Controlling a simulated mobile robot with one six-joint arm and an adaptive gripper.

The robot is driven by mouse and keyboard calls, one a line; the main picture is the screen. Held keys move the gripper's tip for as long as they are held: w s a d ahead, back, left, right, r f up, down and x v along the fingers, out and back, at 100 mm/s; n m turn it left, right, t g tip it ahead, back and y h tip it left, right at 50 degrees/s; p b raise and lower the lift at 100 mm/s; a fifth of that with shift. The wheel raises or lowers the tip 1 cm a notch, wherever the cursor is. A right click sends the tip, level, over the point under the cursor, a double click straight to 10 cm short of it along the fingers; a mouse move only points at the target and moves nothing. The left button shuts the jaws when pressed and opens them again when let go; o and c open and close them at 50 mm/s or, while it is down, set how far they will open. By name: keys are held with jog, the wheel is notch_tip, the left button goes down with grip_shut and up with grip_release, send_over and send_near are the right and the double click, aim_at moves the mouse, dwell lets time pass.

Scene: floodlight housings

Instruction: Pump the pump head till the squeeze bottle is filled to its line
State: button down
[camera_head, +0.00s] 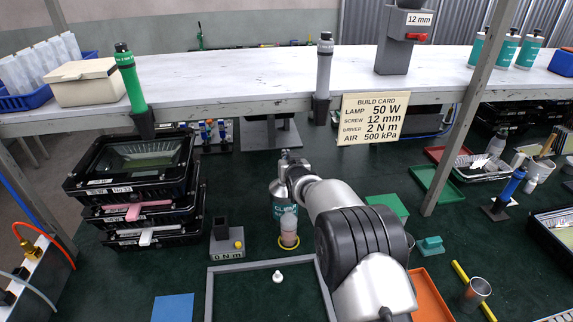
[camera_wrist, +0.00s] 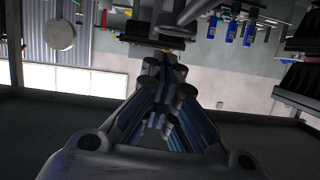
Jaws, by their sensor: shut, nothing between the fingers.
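The pump bottle (camera_head: 281,193), grey with a teal label, stands on the green bench in the head view. My gripper (camera_head: 287,161) is at its top, with the fingers small and closed together. They hide most of the pump head, and I cannot tell whether they touch it. The squeeze bottle (camera_head: 288,226), small and pale with a pinkish body, stands upright in a yellow ring just in front of the pump bottle. Its fill line and level are too small to read. In the wrist view my gripper (camera_wrist: 167,62) is shut and empty, and neither bottle is clear.
A white nozzle cap (camera_head: 278,276) stands in the grey frame (camera_head: 212,291) in front. A grey block marked 0 N m (camera_head: 227,241) is left of the bottles. Stacked black housings (camera_head: 135,190) stand farther left. The shelf edge (camera_head: 255,106) and build card (camera_head: 372,118) are above and behind.

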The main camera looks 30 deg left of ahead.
jog(key=shift+f, duration=0.65)
jog(key=shift+s, duration=0.1)
jog(key=shift+f+b, duration=1.25)
jog(key=shift+b, duration=0.05)
jog(key=shift+f, duration=0.1)
notch_tip(320, 180, up, 5)
jog(key=shift+d+p, duration=0.1)
jog(key=shift+p, duration=0.5)
jog(key=p+v, duration=0.1)
jog(key=v, duration=0.8)
jog(key=shift+d, duration=0.25)
jog(key=shift+s, duration=0.15)
